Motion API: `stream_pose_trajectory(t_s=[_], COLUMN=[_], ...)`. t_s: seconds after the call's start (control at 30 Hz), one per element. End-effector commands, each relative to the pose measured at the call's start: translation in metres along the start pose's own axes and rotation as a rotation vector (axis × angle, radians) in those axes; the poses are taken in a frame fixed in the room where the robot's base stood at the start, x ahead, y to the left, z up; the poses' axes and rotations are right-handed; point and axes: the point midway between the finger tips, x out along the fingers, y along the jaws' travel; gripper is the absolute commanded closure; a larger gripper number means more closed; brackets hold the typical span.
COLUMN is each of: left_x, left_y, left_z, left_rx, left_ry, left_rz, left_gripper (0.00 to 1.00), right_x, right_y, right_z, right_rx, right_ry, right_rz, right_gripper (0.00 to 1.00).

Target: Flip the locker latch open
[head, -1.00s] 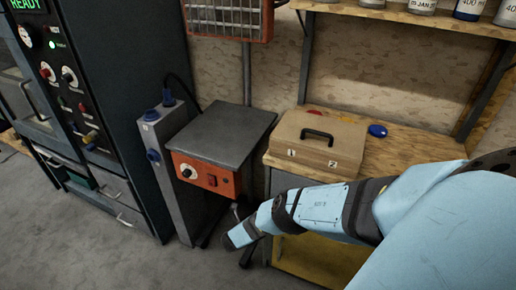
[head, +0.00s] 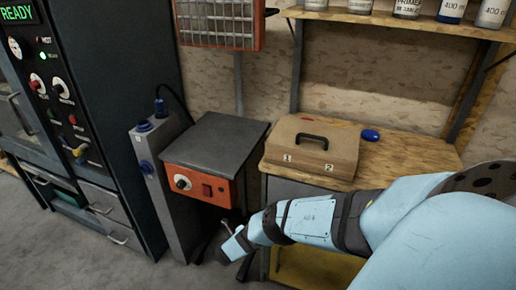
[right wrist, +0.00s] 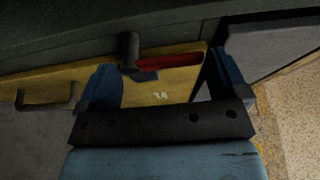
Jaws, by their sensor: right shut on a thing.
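The yellow locker door (right wrist: 182,85) fills the middle of the right wrist view, with a small white mark on it. A red latch handle (right wrist: 172,62) with a dark round pivot (right wrist: 130,50) lies across its top edge, nearly level in the picture. My right gripper (right wrist: 165,80) has its two blue fingers on either side of the latch and is shut on it; the exact contact is hard to see. In the head view, my right arm reaches down to the locker's left side, and the yellow door (head: 318,266) is partly hidden behind it. My left gripper is not in view.
A wooden bench top (head: 410,155) above the locker holds a brown case (head: 312,148) and a blue round object (head: 370,135). An orange-fronted box (head: 200,184) stands to the left, near a dark machine (head: 110,100). A dark handle (right wrist: 45,103) is on the yellow door.

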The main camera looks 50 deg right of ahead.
Motion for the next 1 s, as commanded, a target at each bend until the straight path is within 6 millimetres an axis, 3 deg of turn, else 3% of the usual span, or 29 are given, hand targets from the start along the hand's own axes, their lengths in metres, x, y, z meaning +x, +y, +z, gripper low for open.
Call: stream_pose_trajectory(t_s=[0.2,0.23,0.27,0.47,0.63,1.0], left_x=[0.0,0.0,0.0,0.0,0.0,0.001], left_y=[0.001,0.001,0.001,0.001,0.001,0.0], left_z=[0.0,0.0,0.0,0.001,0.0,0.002], left_rx=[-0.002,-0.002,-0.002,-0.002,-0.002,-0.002], left_ry=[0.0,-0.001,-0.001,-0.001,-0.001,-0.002], left_rz=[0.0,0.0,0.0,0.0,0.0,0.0], left_gripper=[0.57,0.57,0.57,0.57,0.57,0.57], right_x=[-0.002,-0.002,-0.002,-0.001,-0.014,-0.095], right_y=[0.002,0.002,0.002,0.001,0.001,0.002], right_z=[-0.002,-0.002,-0.001,-0.001,0.0,-0.001], right_rx=[-0.006,-0.006,-0.006,-0.003,-0.002,-0.003], right_ry=[-0.001,-0.001,-0.001,-0.001,-0.002,-0.003], right_rz=[0.004,0.004,0.004,0.002,0.004,0.005], right_gripper=[0.5,0.03,0.0,0.0,0.0,0.0])
